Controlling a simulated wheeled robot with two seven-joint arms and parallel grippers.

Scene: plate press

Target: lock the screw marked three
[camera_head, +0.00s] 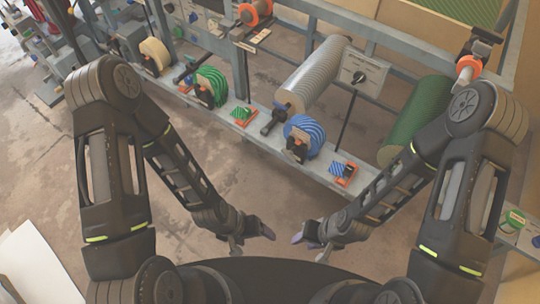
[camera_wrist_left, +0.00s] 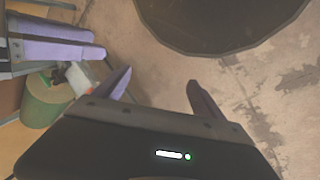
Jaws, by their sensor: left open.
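I can read no number three on any screw, so I cannot tell which one is marked. Dark clamp-like parts sit on the frame beside the blue roll (camera_head: 305,132), the green roll (camera_head: 212,84) and the tan roll (camera_head: 155,54). My left gripper (camera_head: 252,243) is open and empty over the floor, in front of the frame and apart from it. Its spread fingers also show in the left wrist view (camera_wrist_left: 160,94). My right gripper (camera_head: 308,246) faces it from the right, open and empty. Its purple fingers show at the upper left of the left wrist view (camera_wrist_left: 55,38).
A long grey metal frame (camera_head: 265,112) runs across the back. It carries a ribbed grey cylinder (camera_head: 315,75), a dark green cylinder (camera_head: 415,115) and a small panel with a black knob (camera_head: 362,74). A white board (camera_head: 40,265) is at lower left. The floor (camera_head: 250,190) between is clear.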

